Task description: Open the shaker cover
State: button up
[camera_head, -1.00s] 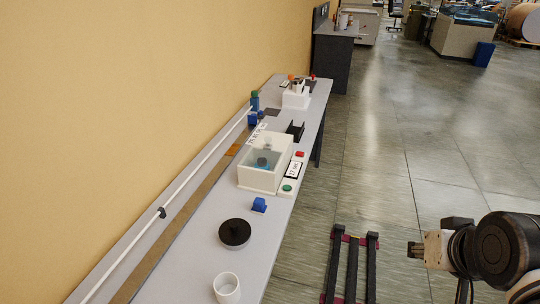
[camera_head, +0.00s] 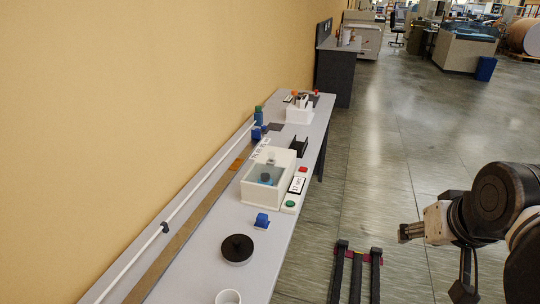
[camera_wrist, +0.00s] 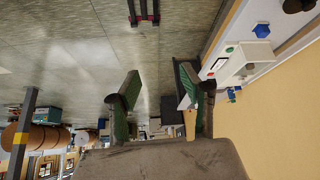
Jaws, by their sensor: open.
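A side panel (camera_head: 297,185) carries a red button, a display and a green button. My gripper (camera_head: 402,233) is in the air over the floor, right of the bench and well apart from the shaker. In the wrist view its two green-padded fingers (camera_wrist: 160,90) are spread with nothing between them. The white shaker box (camera_wrist: 238,62) shows there at upper right, seen upside down.
A blue block (camera_head: 261,220), a black round disc (camera_head: 237,249) and a white cup (camera_head: 228,297) stand on the bench nearer me. A black holder (camera_head: 299,147) and a white device (camera_head: 299,114) stand beyond the shaker. The floor right of the bench is mostly clear.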

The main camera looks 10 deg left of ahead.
jog(key=w+a+r+n+g+p, duration=0.1)
jog(key=w+a+r, duration=0.35)
jog(key=w, duration=0.45)
jog(key=w+a+r+n+g+p, duration=0.1)
jog(key=w+a+r, duration=0.35)
jog(key=w, duration=0.45)
jog(key=w+a+r+n+g+p, duration=0.1)
jog(key=w+a+r+n+p, duration=0.1)
jog(key=w+a+r, duration=0.5)
jog(key=n+g+p, duration=0.3)
jog(key=g, duration=0.1)
send_over(271, 153)
notch_tip(271, 153, down, 14)
jog(key=f, duration=0.1)
notch_tip(271, 153, down, 13)
jog(key=shift+f, duration=0.1)
jog(key=shift+c, duration=0.5)
grip_shut()
